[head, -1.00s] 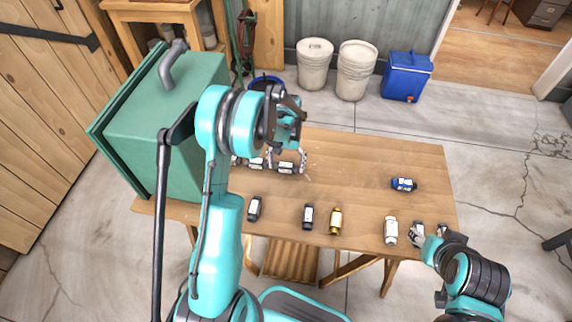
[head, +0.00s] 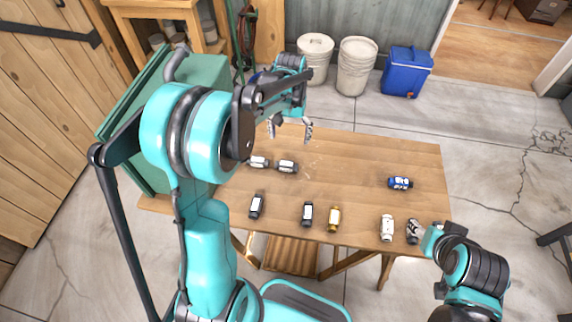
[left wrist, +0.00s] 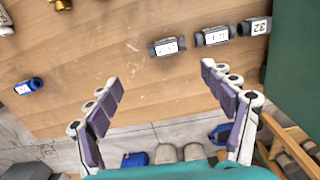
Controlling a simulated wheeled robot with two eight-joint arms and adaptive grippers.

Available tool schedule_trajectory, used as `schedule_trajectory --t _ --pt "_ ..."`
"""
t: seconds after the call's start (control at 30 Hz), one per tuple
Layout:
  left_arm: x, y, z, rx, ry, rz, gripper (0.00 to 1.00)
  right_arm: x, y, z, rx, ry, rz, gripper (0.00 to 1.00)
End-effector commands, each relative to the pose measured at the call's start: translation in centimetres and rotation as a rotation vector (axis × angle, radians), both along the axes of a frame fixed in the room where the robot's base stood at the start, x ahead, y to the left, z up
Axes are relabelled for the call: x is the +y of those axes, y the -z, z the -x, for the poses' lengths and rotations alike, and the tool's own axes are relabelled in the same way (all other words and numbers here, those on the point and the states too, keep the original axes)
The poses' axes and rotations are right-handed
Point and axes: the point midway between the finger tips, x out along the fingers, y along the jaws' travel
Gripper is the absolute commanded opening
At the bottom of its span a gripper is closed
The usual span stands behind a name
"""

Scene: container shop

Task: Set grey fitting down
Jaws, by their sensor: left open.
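My left gripper (head: 291,130) is open and empty, over the far edge of the table. It also shows in the left wrist view (left wrist: 160,100), its two fingers wide apart with nothing between them. A dark grey fitting with a white label (head: 287,167) lies on the table just in front of the gripper, apart from it. The same fitting shows beyond the fingers in the left wrist view (left wrist: 166,47). A second grey fitting (head: 258,162) lies beside it, and a third (left wrist: 254,27) ends the row near the green box. My right gripper (head: 432,238) is near the front right corner, its fingers mostly hidden.
Along the table's (head: 350,160) front lie two dark fittings (head: 256,206) (head: 307,214), a yellow one (head: 334,219), a white one (head: 387,228) and a dark one (head: 412,231). A blue fitting (head: 401,183) lies right. A green box (head: 200,75) stands left. The table's middle is clear.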

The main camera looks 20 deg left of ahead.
Motion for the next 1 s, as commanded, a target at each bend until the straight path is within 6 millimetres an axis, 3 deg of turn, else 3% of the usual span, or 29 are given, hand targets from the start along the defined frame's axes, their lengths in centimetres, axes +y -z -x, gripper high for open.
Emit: schedule_trajectory --t 0.1,0.2,0.4,0.6,0.7,1.0 --pt "-1.6 -3.6 3.1 -0.104 0.037 -0.016 0.82 0.0 0.0 0.0 0.0 0.0 0.0 0.49" --pt "-2.8 -5.9 5.7 -0.196 0.066 -0.029 0.82 0.0 0.0 0.0 0.0 0.0 0.0 0.49" --pt "-4.9 -8.3 11.2 -0.379 0.124 -0.052 0.82 0.0 0.0 0.0 0.0 0.0 0.0 0.49" --pt "-6.3 -8.3 15.8 -0.544 0.174 -0.069 0.82 0.0 0.0 0.0 0.0 0.0 0.0 0.49" --pt "-6.7 -7.9 17.2 -0.601 0.19 -0.075 0.82 0.0 0.0 0.0 0.0 0.0 0.0 0.49" --pt "-7.1 -7.5 18.2 -0.653 0.207 -0.079 0.82 0.0 0.0 0.0 0.0 0.0 0.0 0.49"
